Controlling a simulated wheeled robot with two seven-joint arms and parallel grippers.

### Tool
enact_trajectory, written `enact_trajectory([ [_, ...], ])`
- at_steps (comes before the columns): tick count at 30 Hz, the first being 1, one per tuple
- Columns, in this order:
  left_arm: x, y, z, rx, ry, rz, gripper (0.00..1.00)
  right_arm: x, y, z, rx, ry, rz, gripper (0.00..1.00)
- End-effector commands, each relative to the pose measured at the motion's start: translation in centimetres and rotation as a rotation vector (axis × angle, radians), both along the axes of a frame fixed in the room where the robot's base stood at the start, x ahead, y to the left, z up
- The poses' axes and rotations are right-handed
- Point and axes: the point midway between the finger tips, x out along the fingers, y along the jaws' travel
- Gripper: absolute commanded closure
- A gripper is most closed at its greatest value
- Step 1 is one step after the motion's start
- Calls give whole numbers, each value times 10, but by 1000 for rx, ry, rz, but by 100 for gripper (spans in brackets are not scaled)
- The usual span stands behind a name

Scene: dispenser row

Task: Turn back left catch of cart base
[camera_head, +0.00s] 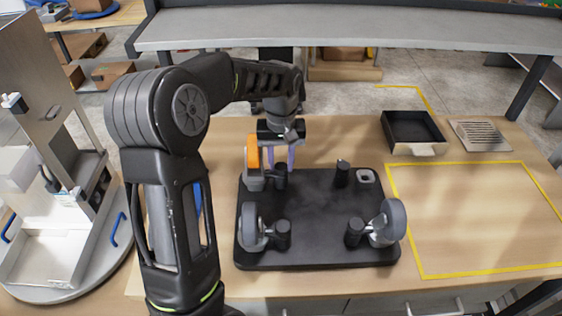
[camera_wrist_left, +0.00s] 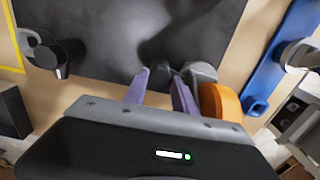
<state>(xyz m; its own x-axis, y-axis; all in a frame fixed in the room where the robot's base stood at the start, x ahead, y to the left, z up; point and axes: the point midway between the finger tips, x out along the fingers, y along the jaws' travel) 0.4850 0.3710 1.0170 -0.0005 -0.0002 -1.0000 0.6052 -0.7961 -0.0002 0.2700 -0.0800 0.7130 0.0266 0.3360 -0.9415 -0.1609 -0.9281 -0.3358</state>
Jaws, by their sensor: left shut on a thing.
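The cart base (camera_head: 315,215) is a black plate lying flat on the wooden table; it fills the upper middle of the left wrist view (camera_wrist_left: 110,35). Black upright posts stand near its corners. My left gripper (camera_head: 280,163) is at its back left corner, beside a caster with an orange wheel (camera_head: 253,153). Its purple fingers are shut on the dark catch (camera_head: 281,178) there; in the left wrist view the fingers (camera_wrist_left: 167,82) partly hide it. The orange wheel (camera_wrist_left: 218,103) shows just right of the fingers. My right gripper is out of view.
Grey casters sit at the front left (camera_head: 250,228) and front right (camera_head: 389,222) corners. A bare grey socket (camera_head: 366,177) is at the back right. A black tray (camera_head: 412,128) and slotted plate (camera_head: 480,136) stand behind the clear yellow-outlined area (camera_head: 475,215).

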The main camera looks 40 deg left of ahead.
Motion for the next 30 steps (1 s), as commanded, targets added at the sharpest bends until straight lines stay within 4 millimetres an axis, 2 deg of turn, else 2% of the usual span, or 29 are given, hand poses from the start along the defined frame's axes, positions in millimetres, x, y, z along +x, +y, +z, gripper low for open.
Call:
enact_trajectory([
  [17,0,0,0,0,-1,-64,100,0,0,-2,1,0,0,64],
  [30,1,1,0,1,-3,-374,100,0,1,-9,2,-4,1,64],
])
